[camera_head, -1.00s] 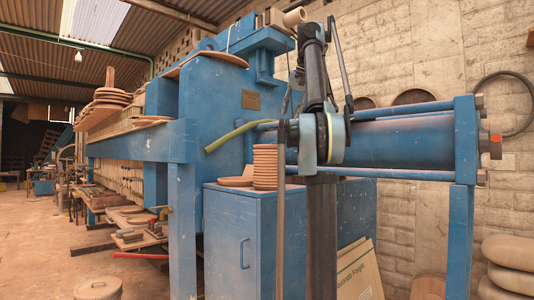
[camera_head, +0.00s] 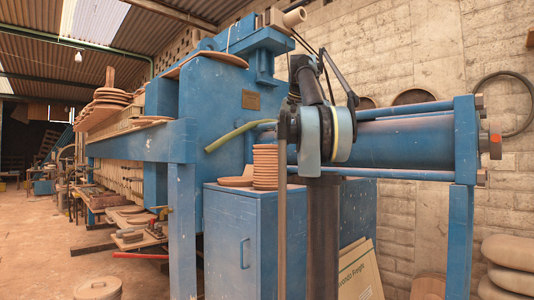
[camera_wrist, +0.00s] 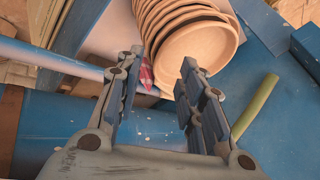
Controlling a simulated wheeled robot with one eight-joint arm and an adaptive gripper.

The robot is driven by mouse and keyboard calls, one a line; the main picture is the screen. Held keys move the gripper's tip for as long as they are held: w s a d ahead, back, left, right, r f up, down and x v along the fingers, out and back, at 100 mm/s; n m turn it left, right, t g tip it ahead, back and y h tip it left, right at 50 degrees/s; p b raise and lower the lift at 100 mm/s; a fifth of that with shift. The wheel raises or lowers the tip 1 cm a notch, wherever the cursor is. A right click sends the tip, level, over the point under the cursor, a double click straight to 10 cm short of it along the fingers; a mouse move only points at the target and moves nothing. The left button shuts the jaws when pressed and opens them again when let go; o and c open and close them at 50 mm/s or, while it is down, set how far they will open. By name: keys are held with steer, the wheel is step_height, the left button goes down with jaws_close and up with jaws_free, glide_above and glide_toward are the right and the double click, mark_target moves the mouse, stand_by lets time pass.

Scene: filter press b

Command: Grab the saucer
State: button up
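A stack of brown terracotta saucers (camera_head: 265,165) stands on top of the blue cabinet (camera_head: 228,240). A low, flat saucer (camera_head: 235,181) lies beside it on the left. In the wrist view, nested saucers (camera_wrist: 195,50) fill the top middle, with the face of one round saucer turned toward the camera. My gripper (camera_wrist: 160,68) is open and empty, its two fingers spread apart below the saucers in the picture. Whether a fingertip touches a saucer I cannot tell. In the head view, my arm stands right of the stack, and my gripper is not clearly visible.
A green hose (camera_head: 232,135) sticks out near the stack and also shows in the wrist view (camera_wrist: 255,105). The blue press cylinder (camera_head: 405,142) runs to the right. Large blue press body (camera_head: 222,110) stands behind. Cardboard (camera_head: 358,272) leans below.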

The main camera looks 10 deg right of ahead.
mark_target(268, 148)
steer(key=shift+w+x, duration=0.15)
steer(key=shift+x, duration=1.1)
steer(key=shift+w+x, duration=0.15)
steer(key=shift+x, duration=1.15)
steer(key=shift+a+r, duration=0.1)
steer(key=shift+r, duration=0.15)
jaws_close()
